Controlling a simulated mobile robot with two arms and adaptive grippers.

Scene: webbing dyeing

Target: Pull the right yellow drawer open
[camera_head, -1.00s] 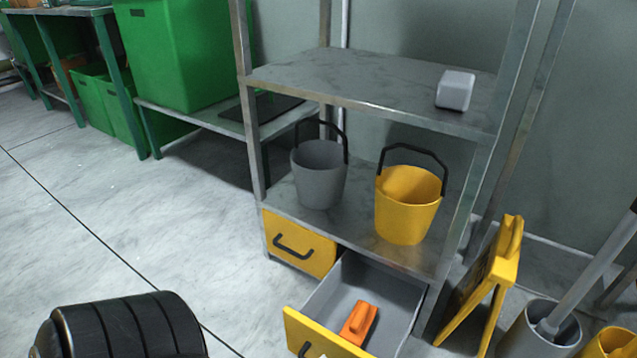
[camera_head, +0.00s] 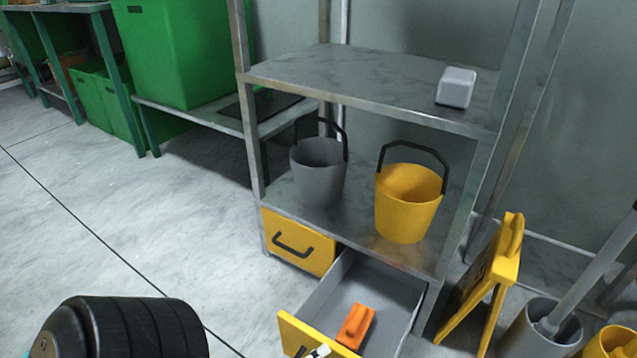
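The right yellow drawer (camera_head: 294,331) is under the metal rack's lower shelf and stands pulled out toward me. Its grey inside (camera_head: 376,293) shows, with an orange object (camera_head: 355,325) lying in it. The drawer's front is partly cut off by the bottom edge, and its handle is not clear. A small pale and dark piece (camera_head: 318,351) at the drawer front looks like a fingertip of my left gripper; the rest is out of frame, so I cannot tell its grip. My black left arm link shows at bottom left. My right gripper is not in view.
The left yellow drawer (camera_head: 296,243) is closed. A grey bucket (camera_head: 318,172) and a yellow bucket (camera_head: 408,203) stand on the shelf above. A yellow folding sign (camera_head: 493,265) and a grey bucket (camera_head: 540,330) stand at right. The floor at left is clear.

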